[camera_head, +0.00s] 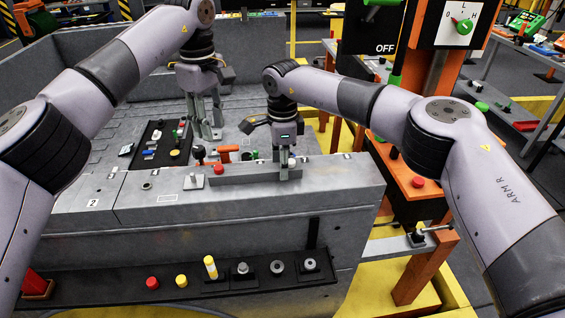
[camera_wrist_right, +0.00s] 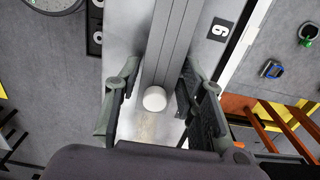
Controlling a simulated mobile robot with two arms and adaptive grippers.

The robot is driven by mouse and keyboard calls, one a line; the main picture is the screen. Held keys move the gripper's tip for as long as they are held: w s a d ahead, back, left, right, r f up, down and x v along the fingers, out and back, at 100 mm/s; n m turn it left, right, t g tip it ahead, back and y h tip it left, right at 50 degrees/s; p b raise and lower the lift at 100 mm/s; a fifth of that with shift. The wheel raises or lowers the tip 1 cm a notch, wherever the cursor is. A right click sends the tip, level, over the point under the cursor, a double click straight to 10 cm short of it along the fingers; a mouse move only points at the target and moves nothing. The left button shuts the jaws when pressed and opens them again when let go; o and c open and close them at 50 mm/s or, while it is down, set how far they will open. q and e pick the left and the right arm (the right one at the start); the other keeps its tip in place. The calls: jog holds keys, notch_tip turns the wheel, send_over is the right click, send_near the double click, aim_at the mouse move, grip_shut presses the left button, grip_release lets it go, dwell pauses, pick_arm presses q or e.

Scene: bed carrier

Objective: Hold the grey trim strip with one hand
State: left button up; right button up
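The grey trim strip (camera_head: 245,174) lies along the top of the near wall of the truck bed in the head view. In the right wrist view the strip (camera_wrist_right: 172,45) runs up from between the fingers, with a white round knob (camera_wrist_right: 154,98) near its close end. My right gripper (camera_head: 284,176) points down over the right part of the strip. In the wrist view its fingers (camera_wrist_right: 160,105) are apart, one on each side of the strip. My left gripper (camera_head: 205,134) hangs over the bed behind the wall, fingers apart and empty.
A black tool mat (camera_head: 150,158) with small parts lies in the bed (camera_head: 100,150). A red knob (camera_head: 219,169) stands by the strip's left end. A dark shelf (camera_head: 110,290) with buttons and rings runs along the wall's front. An orange control post (camera_head: 400,180) stands at the right.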

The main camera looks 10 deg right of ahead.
grip_shut()
dwell(0.3)
pick_arm(q)
jog(key=shift+o, duration=0.4)
dwell(0.4)
jog(key=shift+o, duration=0.4)
jog(key=shift+f, duration=0.15)
jog(key=n+h, duration=0.3)
jog(key=n, duration=0.4)
send_over(217, 167)
jog(key=f, duration=0.4)
jog(key=shift+a+f, duration=0.1)
jog(key=shift+a, duration=0.1)
jog(key=shift+f, duration=3.4)
